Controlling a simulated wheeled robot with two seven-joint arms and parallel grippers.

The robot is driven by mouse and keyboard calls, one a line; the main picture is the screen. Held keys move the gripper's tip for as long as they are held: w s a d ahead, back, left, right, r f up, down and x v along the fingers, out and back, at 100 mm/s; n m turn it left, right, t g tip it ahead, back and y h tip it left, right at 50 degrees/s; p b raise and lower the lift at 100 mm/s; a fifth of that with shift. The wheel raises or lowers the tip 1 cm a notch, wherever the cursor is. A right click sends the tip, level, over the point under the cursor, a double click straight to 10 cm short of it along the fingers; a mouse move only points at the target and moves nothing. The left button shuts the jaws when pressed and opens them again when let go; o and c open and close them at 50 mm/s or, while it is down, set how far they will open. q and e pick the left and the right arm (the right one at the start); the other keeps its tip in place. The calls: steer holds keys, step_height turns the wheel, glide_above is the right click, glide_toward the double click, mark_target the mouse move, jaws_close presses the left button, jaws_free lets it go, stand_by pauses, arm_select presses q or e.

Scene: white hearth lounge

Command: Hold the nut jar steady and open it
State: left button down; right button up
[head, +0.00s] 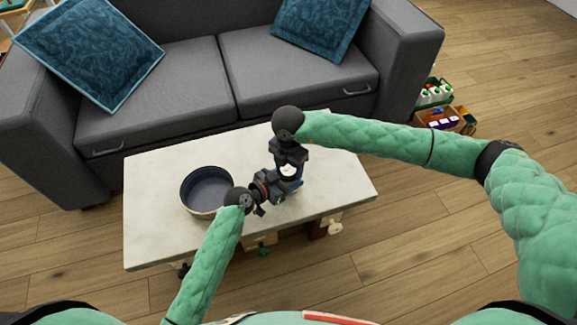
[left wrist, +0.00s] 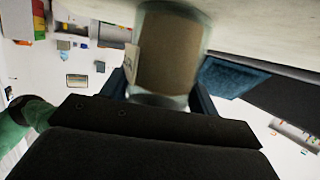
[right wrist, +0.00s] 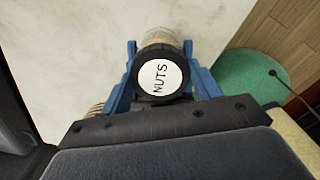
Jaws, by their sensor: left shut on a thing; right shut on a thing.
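The nut jar stands on the white table between my two grippers; in the head view only its pale top (head: 288,171) shows. In the left wrist view its clear glass body (left wrist: 170,52) with brown contents sits between the fingers of my left gripper (left wrist: 165,92), which is shut on it. In the right wrist view the black lid (right wrist: 158,77) has a white label reading NUTS. My right gripper (right wrist: 165,80) points down from above and is shut on the lid, a blue finger on each side. The glass shows just beyond the lid; any gap between them is hidden.
The white table (head: 150,235) also bears a round dark-blue bowl (head: 206,186) left of my left gripper. A grey sofa (head: 185,85) stands behind the table. Small things show under the table's front edge. Crates (head: 445,118) stand on the floor at right. The table's right end is clear.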

steer(key=n, duration=0.7)
steer(key=shift+n, duration=0.3)
steer(key=o, duration=1.1)
